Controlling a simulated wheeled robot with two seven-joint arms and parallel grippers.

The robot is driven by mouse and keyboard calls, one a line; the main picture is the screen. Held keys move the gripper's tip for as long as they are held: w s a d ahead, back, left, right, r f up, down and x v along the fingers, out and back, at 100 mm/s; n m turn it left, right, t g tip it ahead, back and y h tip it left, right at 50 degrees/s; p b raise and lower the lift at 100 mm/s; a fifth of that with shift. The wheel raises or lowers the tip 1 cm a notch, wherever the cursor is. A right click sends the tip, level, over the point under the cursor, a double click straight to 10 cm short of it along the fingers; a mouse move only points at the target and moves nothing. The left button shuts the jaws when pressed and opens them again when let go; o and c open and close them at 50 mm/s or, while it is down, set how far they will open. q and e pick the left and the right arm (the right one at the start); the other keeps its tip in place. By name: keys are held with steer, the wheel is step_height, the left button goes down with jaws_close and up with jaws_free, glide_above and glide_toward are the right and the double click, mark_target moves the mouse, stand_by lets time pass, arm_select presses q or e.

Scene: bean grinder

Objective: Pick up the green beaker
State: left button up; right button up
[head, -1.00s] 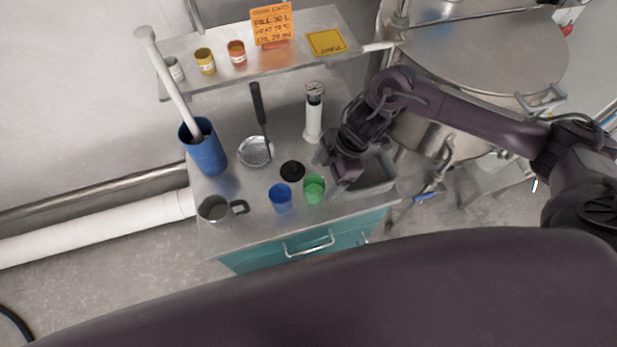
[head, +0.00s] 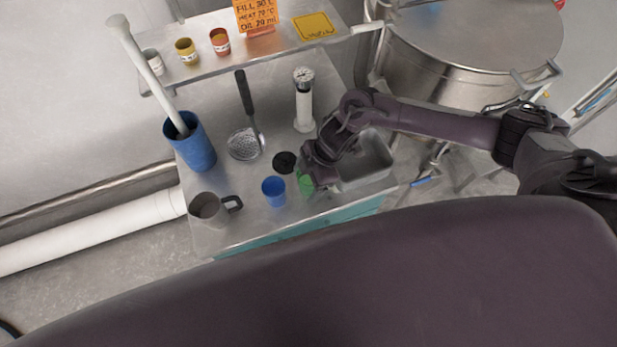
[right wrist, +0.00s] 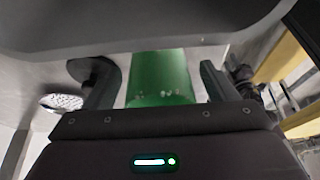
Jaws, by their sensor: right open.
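The green beaker (head: 306,185) stands on the metal worktop, partly hidden by my right gripper (head: 312,180). In the right wrist view the green beaker (right wrist: 160,78) shows between the two fingers of my right gripper (right wrist: 155,85), with a gap on each side. The gripper is open around it, and the fingers do not visibly press on it. My left gripper is not in view.
A blue beaker (head: 274,191) stands just left of the green one, with a black disc (head: 284,162) behind. A grey metal basin (head: 372,170) is on the right.

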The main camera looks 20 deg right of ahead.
steer(key=shift+a+f, duration=0.15)
steer(key=shift+f, duration=0.2)
steer(key=c, duration=1.1)
steer(key=shift+r, duration=0.2)
